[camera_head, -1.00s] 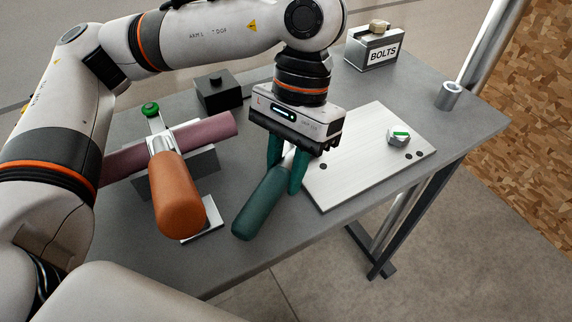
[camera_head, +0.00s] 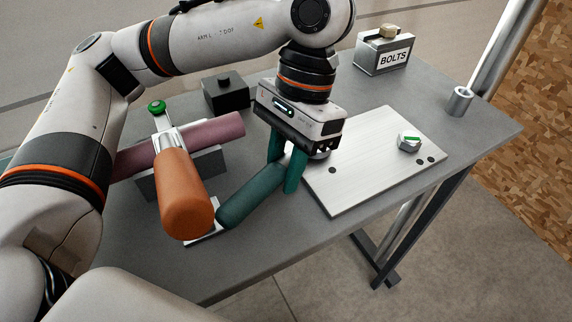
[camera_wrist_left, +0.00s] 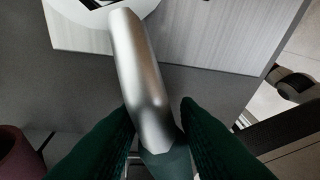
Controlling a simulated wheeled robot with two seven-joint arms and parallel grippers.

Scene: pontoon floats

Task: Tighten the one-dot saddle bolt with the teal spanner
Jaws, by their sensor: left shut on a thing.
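My left gripper (camera_head: 285,172) has dark green fingers shut on the teal spanner (camera_head: 250,197), over the left edge of a metal plate. The spanner's teal handle slopes down-left, its end close to an orange handle. In the left wrist view its bare metal shank (camera_wrist_left: 145,85) runs up from between the fingers towards a pale round part at the top edge. One dot (camera_head: 333,170) marks the plate's left side. The bolt there is mostly hidden by the gripper, and I cannot tell how the spanner's head sits on it. My right gripper is out of view.
The plate (camera_head: 365,165) carries a green-marked hex bolt (camera_head: 409,143) beside several dots. A black box (camera_head: 225,95), BOLTS box (camera_head: 383,55) and metal cylinder (camera_head: 460,100) stand behind. The front-right table is clear.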

